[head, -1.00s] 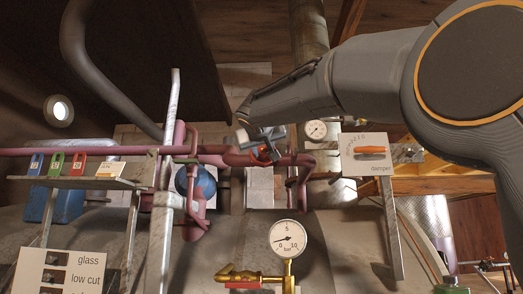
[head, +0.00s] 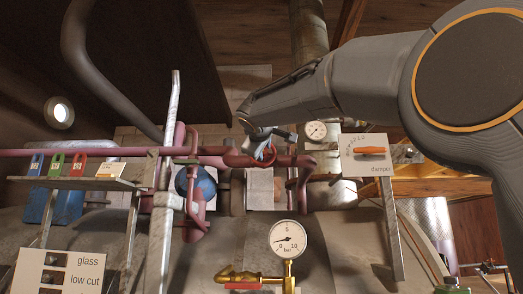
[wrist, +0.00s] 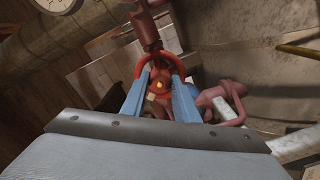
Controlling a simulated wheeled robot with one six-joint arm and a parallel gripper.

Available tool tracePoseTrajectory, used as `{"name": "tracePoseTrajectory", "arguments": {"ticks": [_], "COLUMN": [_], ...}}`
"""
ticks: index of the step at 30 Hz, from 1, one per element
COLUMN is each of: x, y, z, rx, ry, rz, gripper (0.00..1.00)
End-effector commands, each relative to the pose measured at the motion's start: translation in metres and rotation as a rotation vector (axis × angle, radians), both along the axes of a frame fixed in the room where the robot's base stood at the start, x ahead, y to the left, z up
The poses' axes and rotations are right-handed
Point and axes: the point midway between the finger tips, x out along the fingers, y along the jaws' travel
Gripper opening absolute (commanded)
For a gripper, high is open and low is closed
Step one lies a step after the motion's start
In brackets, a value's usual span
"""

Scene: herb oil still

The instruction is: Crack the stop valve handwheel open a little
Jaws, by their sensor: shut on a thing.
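The stop valve handwheel (head: 271,153) is a small red ring on the pink pipe in the middle of the head view. In the wrist view its red rim (wrist: 158,53) arches between my fingertips, with a yellowish hub nut at its centre. My gripper (head: 262,146) reaches it from the upper right. In the wrist view my gripper's two blue fingers (wrist: 159,88) lie on opposite sides of the wheel and are shut on its rim. The fingers and wrist hide part of the wheel in the head view.
Pink pipework (head: 110,151) runs left of the wheel. A pressure gauge (head: 287,239) on brass fittings stands below, and a smaller dial (head: 316,130) sits right of it. A damper panel (head: 366,154) is further right. A shelf with coloured tags (head: 80,182) is at left.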

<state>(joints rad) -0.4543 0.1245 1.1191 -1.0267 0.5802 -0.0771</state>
Motion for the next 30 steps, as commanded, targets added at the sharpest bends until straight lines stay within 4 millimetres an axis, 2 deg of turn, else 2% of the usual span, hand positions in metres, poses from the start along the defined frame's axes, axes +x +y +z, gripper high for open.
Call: {"name": "tracePoseTrajectory", "arguments": {"ticks": [9, 24, 25, 28, 30], "x": [0.0, 0.0, 0.0, 0.0, 0.0], "y": [0.0001, 0.0001, 0.0001, 0.0001, 0.0001], "z": [-0.0002, -0.0004, -0.0004, -0.0004, -0.0003], "rx": [-0.112, -0.131, -0.131, -0.131, -0.131], "ry": [0.005, 0.006, 0.006, 0.006, 0.006], "rz": [0.0, 0.0, 0.0, 0.0, 0.0], "gripper": [0.05, 0.05, 0.29, 0.46, 0.46]}}
